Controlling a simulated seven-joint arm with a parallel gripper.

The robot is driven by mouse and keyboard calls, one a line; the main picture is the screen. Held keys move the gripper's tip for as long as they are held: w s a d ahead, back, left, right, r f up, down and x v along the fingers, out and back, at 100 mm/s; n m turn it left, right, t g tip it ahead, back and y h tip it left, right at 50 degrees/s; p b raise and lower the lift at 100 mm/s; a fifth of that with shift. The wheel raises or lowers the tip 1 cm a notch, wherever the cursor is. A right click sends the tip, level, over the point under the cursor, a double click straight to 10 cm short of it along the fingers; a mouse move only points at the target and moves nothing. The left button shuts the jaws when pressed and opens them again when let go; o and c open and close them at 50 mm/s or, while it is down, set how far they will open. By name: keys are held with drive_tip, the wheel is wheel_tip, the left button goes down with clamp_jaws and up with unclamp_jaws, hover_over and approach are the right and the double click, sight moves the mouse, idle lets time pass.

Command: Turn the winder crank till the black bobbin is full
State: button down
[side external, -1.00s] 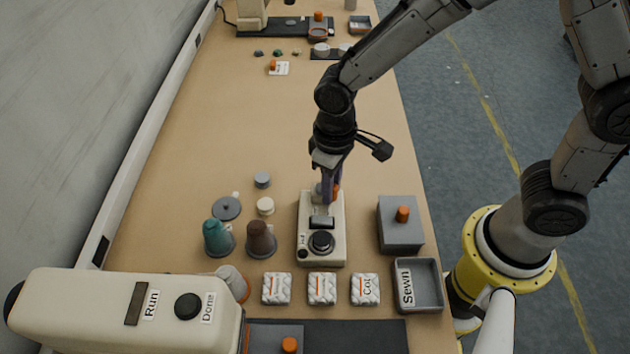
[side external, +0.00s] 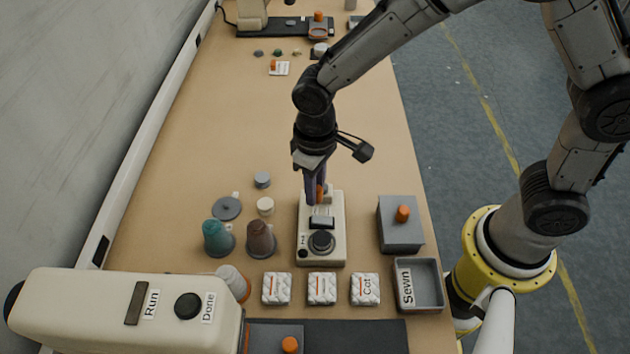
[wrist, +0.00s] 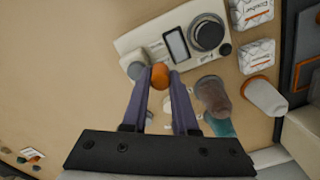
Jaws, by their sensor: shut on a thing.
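The cream winder (side external: 336,235) stands on the near part of the table. A black round piece (side external: 321,241) sits on its near end, probably the bobbin; I cannot tell how full it is. A dark window (side external: 321,222) lies behind it. My gripper (side external: 316,198) points down at the winder's far end. In the wrist view its fingers are shut on the orange crank knob (wrist: 160,76). The grey crank hub (wrist: 138,70) shows to the left of the knob. The winder's black round piece (wrist: 207,35) is up and right of my fingers.
A teal cone (side external: 216,240) and a brown cone (side external: 261,240) stand left of the winder. A grey box (side external: 400,228) with an orange knob is on the right. White packs (side external: 322,289) and the Sewn tray (side external: 430,292) lie in front. The table behind is largely clear.

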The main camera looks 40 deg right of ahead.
drive_tip(key=shift+w+a+r, duration=0.1)
drive_tip(key=shift+w, duration=0.45)
drive_tip(key=shift+w+d, duration=0.2)
drive_tip(key=shift+w, duration=0.6)
drive_tip(key=shift+d, duration=0.1)
drive_tip(key=shift+w+d, duration=0.2)
drive_tip(key=shift+w, duration=0.1)
drive_tip(key=c, duration=1.1)
unclamp_jaws()
drive_tip(key=shift+s+f, duration=0.1)
drive_tip(key=shift+f, duration=0.1)
drive_tip(key=o, duration=0.4)
